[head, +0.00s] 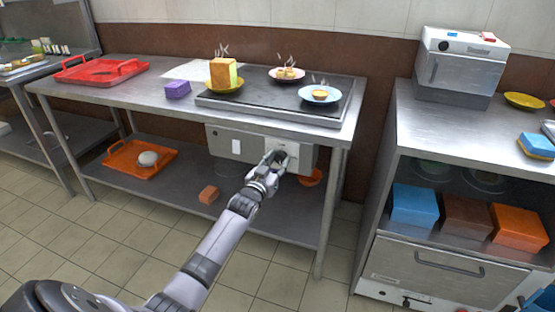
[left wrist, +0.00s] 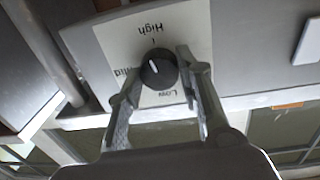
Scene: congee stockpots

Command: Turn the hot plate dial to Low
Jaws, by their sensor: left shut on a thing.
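The hot plate (head: 262,100) is set into the steel table, with a control panel (head: 222,139) on the table's front. The black round dial (left wrist: 158,70) sits on a white label plate (left wrist: 195,35) with the words High, Mild and Low, upside down in the left wrist view. The dial's white mark points up in that view, roughly toward High. My left gripper (head: 274,158) is at the panel, shut on the dial, with one finger on each side in the left wrist view (left wrist: 156,85). In the head view my gripper hides the dial.
An orange bowl (head: 311,178) is below the panel. A steel cabinet (head: 400,140) stands to the right, across a gap.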

